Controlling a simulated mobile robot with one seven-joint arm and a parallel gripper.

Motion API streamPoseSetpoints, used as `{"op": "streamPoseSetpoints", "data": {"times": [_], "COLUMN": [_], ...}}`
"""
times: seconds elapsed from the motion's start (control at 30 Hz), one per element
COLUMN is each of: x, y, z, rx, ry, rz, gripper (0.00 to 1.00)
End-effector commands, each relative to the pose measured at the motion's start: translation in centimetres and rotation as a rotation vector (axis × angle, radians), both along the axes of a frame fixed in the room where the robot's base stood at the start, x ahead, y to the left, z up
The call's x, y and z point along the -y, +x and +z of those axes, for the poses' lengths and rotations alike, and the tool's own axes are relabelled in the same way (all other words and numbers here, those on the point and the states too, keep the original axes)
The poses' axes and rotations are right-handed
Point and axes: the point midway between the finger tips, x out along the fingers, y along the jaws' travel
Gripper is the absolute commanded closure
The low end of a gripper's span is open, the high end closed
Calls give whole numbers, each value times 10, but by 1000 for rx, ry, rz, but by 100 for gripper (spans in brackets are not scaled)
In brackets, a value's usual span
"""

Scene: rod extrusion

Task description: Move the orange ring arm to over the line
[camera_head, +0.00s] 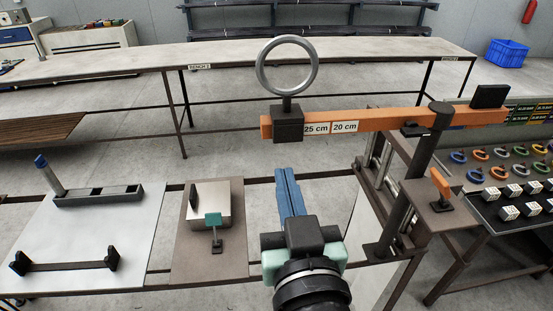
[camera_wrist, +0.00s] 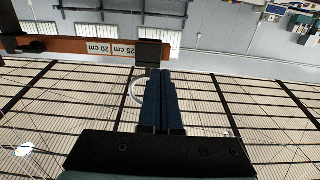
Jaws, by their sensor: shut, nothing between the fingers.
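The orange arm (camera_head: 385,120) is a long bar on a dark upright post (camera_head: 438,125), with "25 cm" and "20 cm" labels. Its left end has a black block (camera_head: 288,123) with a grey ring (camera_head: 287,65) standing upright on it. The wrist view also shows the orange arm (camera_wrist: 60,45) and the black block (camera_wrist: 148,53). My gripper (camera_head: 286,172) has its blue fingers shut with nothing held. In the head view the fingertips show just below the block; in the wrist view they (camera_wrist: 160,75) overlap its edge. I cannot tell whether they touch. I cannot make out the line.
A small orange lever (camera_head: 440,183) stands on a brown plate at the right. A board of coloured rings and labelled blocks (camera_head: 510,190) lies farther right. A brown plate with a teal-topped piece (camera_head: 213,219) and a pale plate (camera_head: 90,235) lie left. A long bench (camera_head: 230,53) stands behind.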

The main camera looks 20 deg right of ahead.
Motion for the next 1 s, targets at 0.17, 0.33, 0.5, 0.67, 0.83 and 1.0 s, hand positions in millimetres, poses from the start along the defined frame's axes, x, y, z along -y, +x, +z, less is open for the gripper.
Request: {"op": "streamPoseSetpoints", "data": {"times": [0.17,0.33,0.5,0.67,0.83,1.0], "x": [5,13,20,24,25,25], "y": [19,45,69,83,88,88], "z": [-2,5,4,3,1,0], "rx": [5,-2,-2,0,0,0], "ry": [0,2,2,1,1,1], "rz": [0,-1,-1,0,0,0], "gripper": [100,100,100,100,100,100]}}
